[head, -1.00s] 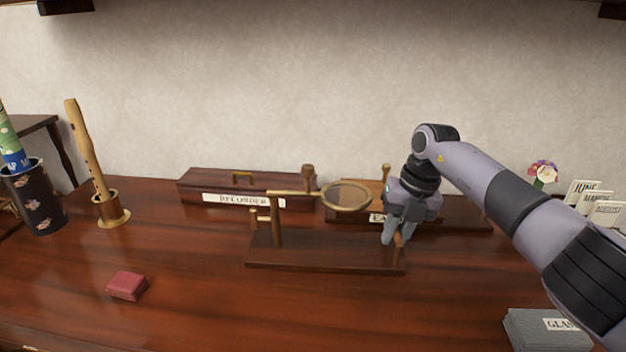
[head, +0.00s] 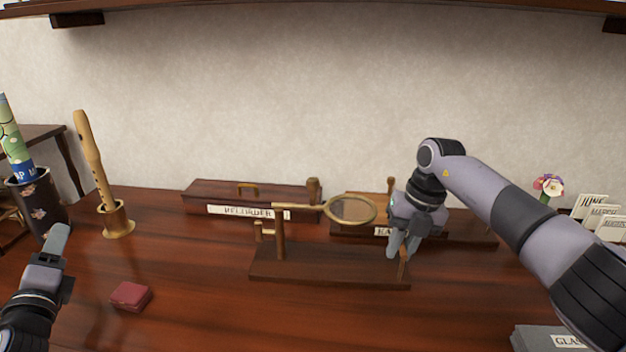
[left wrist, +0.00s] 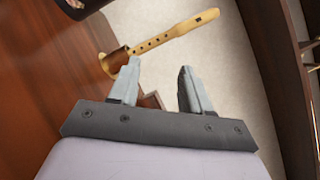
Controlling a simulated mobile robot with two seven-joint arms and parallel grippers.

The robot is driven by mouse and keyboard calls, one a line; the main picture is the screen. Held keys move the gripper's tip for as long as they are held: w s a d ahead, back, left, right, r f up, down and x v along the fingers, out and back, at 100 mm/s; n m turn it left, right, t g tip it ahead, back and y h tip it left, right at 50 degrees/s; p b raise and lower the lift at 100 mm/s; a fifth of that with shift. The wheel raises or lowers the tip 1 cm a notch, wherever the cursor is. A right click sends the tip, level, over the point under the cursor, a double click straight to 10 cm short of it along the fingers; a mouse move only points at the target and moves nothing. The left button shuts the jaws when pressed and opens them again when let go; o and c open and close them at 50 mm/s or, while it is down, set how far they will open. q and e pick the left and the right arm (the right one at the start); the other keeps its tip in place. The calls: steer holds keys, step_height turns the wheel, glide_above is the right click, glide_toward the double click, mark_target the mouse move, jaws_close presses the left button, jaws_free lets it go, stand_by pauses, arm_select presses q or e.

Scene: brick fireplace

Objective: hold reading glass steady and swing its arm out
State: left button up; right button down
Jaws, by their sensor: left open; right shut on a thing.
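The reading glass has a round brass-rimmed lens (head: 352,210) on a horizontal arm (head: 300,206), carried by a wooden post on a dark wooden base (head: 330,268). The lens hangs above the base, and the arm runs left to the post. My right gripper (head: 398,250) points down at the right end of the base, shut on the short upright post there; its fingers partly hide that post. My left gripper (head: 58,240) is at the left edge, open and empty, well away from the reading glass. Its fingers also show apart in the left wrist view (left wrist: 158,85).
A recorder (head: 88,155) stands upright in a wooden holder (head: 117,222) near my left gripper. A small red box (head: 131,296) lies in front. A long recorder case (head: 215,198) is behind the reading glass. A dark pot (head: 36,200) stands far left. A grey glasses box (head: 535,340) is front right.

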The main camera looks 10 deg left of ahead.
arm_select(q)
steer(key=w+d+r+m+t+h, duration=0.1)
steer(key=w+d+r+m+h, duration=0.2)
steer(key=d, duration=0.3)
steer(key=w+d+r+m+t+h, duration=0.2)
steer(key=w+d+r+h, duration=0.15)
steer(key=d, duration=0.25)
steer(key=m+g+h, duration=0.5)
steer(key=m+h, duration=0.6)
steer(key=m, duration=0.6)
glide_toward(309, 183)
steer(key=x, duration=1.1)
steer(key=shift+w, duration=0.1)
steer(key=shift+m, duration=0.3)
jaws_close()
